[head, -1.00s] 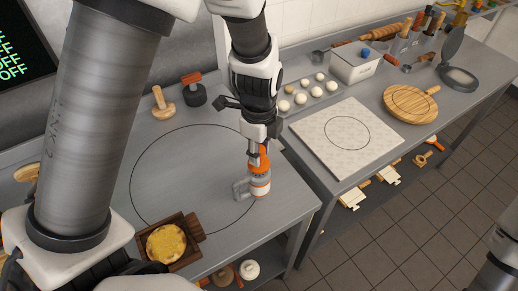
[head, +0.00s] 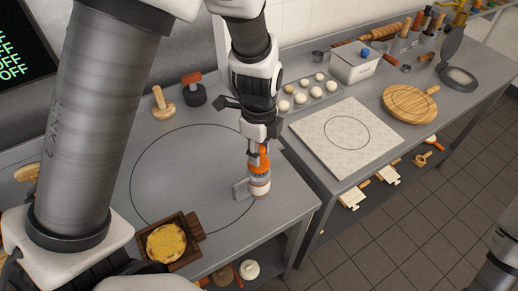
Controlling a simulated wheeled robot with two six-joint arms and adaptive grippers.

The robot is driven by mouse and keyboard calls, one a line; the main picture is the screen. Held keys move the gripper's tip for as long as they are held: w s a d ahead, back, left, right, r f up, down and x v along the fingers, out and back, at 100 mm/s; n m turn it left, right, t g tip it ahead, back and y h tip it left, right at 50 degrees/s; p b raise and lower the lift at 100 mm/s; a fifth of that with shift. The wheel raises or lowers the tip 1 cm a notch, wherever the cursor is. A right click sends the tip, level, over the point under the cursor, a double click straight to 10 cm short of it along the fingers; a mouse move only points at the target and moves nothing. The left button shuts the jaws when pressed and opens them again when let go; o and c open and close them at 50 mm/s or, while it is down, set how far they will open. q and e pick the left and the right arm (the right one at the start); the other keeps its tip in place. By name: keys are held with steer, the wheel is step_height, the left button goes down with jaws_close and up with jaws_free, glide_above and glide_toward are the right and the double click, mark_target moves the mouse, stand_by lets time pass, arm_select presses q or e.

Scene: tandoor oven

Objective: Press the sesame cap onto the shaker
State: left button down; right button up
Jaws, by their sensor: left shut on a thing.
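The shaker (head: 260,188), a small jar with a white and orange body, stands upright near the right front of the left counter. The orange cap (head: 263,166) is at its top, directly under my left gripper (head: 258,157). My left gripper points down and is shut on the cap. The cap appears to touch the shaker's top; whether it is fully seated cannot be told at this size. A grey block or bracket (head: 241,190) sits against the shaker's left side. My right gripper is not in view.
A wooden tray (head: 195,226) with yellow food stands at the counter's front left. A wooden press (head: 162,104) and a dark orange-handled one (head: 194,93) stand at the back. The circle-marked counter middle is clear. A white board (head: 318,151) lies on the right counter.

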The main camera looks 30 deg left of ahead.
arm_select(q)
steer(key=shift+f+b, duration=0.95)
steer(key=shift+f, duration=0.25)
steer(key=c, duration=0.7)
jaws_free()
steer(key=shift+c, duration=0.2)
step_height(320, 180, up, 8)
steer(key=p, duration=0.6)
steer(key=shift+r+p, duration=0.1)
steer(key=shift+p, duration=0.3)
